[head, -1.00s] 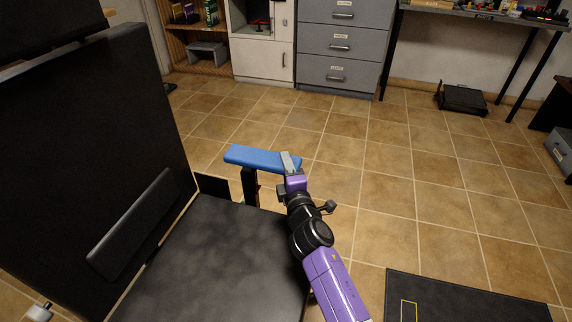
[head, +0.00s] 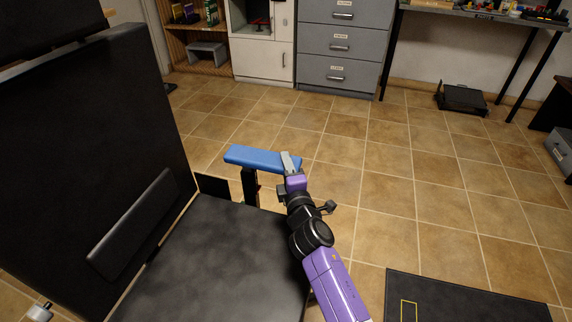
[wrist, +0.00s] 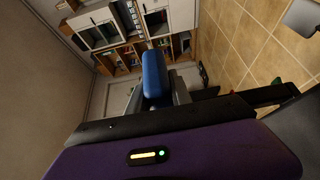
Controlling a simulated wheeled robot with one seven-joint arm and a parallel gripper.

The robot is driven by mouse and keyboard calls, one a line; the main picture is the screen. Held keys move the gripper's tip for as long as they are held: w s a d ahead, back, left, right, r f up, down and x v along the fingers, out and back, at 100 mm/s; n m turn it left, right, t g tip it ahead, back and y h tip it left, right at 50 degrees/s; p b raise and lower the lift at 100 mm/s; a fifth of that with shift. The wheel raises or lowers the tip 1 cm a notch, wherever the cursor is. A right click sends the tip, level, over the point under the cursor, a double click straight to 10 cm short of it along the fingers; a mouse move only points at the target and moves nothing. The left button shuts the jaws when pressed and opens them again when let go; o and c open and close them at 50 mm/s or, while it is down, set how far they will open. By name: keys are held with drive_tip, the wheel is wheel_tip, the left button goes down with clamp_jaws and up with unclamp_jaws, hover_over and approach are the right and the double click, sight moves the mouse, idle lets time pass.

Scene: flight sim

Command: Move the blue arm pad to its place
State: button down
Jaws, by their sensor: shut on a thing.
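The blue arm pad (head: 255,157) is a long flat blue bar. In the head view it lies across the top of a dark upright post (head: 250,188) beside the black seat (head: 215,255). I cannot tell whether it rests on the post or is just above it. My gripper (head: 288,163) is shut on the pad's right end. In the wrist view the pad (wrist: 154,75) points away from my gripper (wrist: 160,103), whose jaws are partly hidden behind my dark wrist edge.
The seat's tall black backrest (head: 95,130) stands at the left with a dark pad (head: 135,225) against it. A black mat (head: 465,300) lies at the lower right. Grey drawers (head: 340,45) and a workbench (head: 480,14) line the back. The tiled floor between is mostly clear.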

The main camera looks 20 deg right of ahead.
wheel_tip(320, 180, up, 3)
drive_tip(key=p, duration=0.2)
drive_tip(key=shift+r+p, duration=0.15)
drive_tip(key=shift+p, duration=0.25)
drive_tip(key=c, duration=1.2)
unclamp_jaws()
drive_tip(key=shift+o, duration=0.2)
drive_tip(key=s, duration=0.7)
drive_tip(key=shift+s+a+p, duration=0.3)
drive_tip(key=shift+s+a, duration=0.1)
drive_tip(key=shift+a, duration=0.05)
